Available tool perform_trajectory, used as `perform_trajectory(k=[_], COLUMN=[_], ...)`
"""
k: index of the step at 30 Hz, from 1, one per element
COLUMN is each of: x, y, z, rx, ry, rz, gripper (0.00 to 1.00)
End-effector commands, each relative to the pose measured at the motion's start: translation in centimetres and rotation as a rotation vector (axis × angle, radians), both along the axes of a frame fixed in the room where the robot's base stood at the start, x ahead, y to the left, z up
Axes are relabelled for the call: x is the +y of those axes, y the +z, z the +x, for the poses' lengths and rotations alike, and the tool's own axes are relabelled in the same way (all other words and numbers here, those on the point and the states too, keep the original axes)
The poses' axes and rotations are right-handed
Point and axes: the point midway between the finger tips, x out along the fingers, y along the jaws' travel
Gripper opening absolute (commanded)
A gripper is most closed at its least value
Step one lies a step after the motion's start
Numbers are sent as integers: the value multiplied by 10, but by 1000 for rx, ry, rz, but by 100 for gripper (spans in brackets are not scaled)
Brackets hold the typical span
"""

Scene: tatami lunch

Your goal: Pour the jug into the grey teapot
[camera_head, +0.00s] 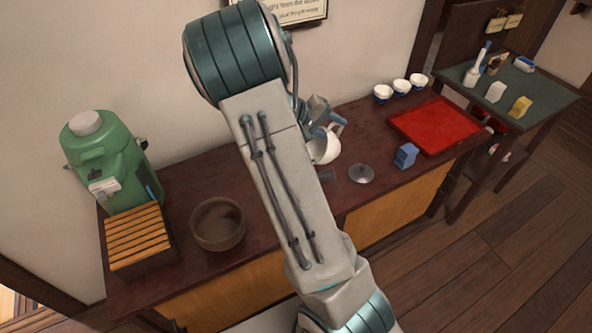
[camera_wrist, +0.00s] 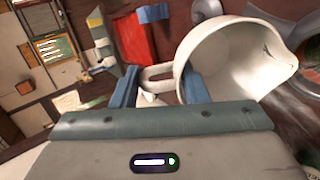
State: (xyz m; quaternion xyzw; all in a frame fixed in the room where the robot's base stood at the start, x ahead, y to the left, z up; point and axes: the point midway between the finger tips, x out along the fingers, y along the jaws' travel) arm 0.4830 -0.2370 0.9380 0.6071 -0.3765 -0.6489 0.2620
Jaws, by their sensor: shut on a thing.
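My gripper (camera_wrist: 165,88) is shut on the handle of the white jug (camera_wrist: 232,60), with its blue fingers on either side. In the wrist view the jug's mouth and pale inside show, and its spout points right. In the head view the jug (camera_head: 324,150) is above the counter beside my arm and looks tilted. I see no liquid leaving it. A grey round lid (camera_head: 362,174) lies on the counter to the right of my arm. The grey teapot is not clearly seen in the head view; my arm covers that part. A grey shape (camera_wrist: 285,10) at the wrist view's top right may be it.
A brown bowl (camera_head: 218,241), a slatted wooden box (camera_head: 140,238) and a green dispenser (camera_head: 105,160) stand left of my arm. A blue block (camera_head: 405,155), a red tray (camera_head: 437,125) and white cups (camera_head: 400,86) are at the right.

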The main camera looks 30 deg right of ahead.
Motion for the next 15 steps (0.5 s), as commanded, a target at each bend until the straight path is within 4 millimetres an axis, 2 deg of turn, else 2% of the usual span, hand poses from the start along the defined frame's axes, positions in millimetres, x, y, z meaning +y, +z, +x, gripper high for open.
perform_trajectory(k=[15], x=[7], y=[5], z=[1], rx=[7], ry=[0], rz=[-63], gripper=[0])
